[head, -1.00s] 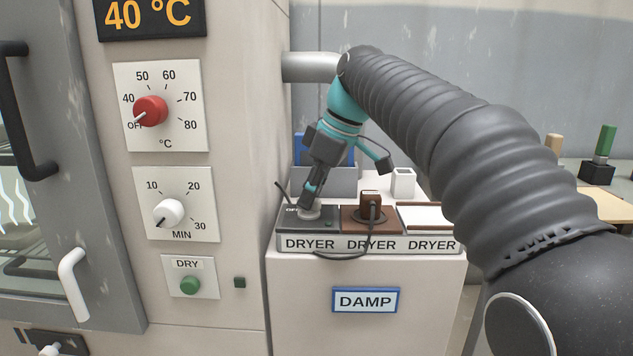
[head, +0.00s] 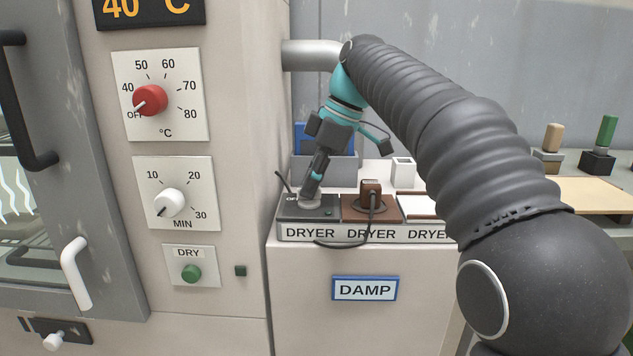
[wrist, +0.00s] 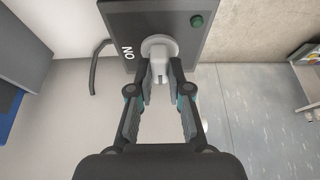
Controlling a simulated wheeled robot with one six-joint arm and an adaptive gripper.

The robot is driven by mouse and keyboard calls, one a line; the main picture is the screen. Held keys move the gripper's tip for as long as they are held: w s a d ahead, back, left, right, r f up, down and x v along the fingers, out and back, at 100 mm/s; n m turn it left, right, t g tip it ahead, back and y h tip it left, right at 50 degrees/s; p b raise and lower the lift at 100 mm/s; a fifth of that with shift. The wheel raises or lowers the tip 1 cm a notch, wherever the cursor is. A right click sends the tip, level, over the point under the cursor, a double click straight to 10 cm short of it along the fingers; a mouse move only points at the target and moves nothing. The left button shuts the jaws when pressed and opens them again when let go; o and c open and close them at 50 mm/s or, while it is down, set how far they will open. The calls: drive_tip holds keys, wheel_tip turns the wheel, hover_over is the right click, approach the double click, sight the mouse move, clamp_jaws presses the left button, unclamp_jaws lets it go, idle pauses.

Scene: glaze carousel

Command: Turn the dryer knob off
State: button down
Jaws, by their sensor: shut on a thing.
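The dryer knob (wrist: 158,47) is a pale grey round knob with a raised grip on a dark grey box (wrist: 121,14), with "ON" printed beside it in the wrist view. In the head view, the box (head: 291,213) is the left one above the "DRYER" labels, and lettering near its back left corner is partly hidden. A small green light or button (wrist: 197,21) sits near the box's edge. My gripper (wrist: 160,72) is shut on the knob's grip, one finger on each side. In the head view my gripper (head: 309,199) reaches down to the knob, which it partly hides.
A brown box with a plug and cable (head: 371,198) stands just right of the dark box. The cabinet on the left has a red temperature knob (head: 150,100), a white timer knob (head: 168,203) and a green DRY button (head: 191,273). A white container (head: 403,173) stands behind.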

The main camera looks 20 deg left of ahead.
drive_tip(key=shift+w+d+r, duration=0.1)
drive_tip(key=shift+w, duration=0.15)
drive_tip(key=c, duration=1.1)
unclamp_jaws()
drive_tip(key=shift+w+d, duration=0.15)
drive_tip(key=v, duration=0.7)
drive_tip(key=shift+r, duration=0.15)
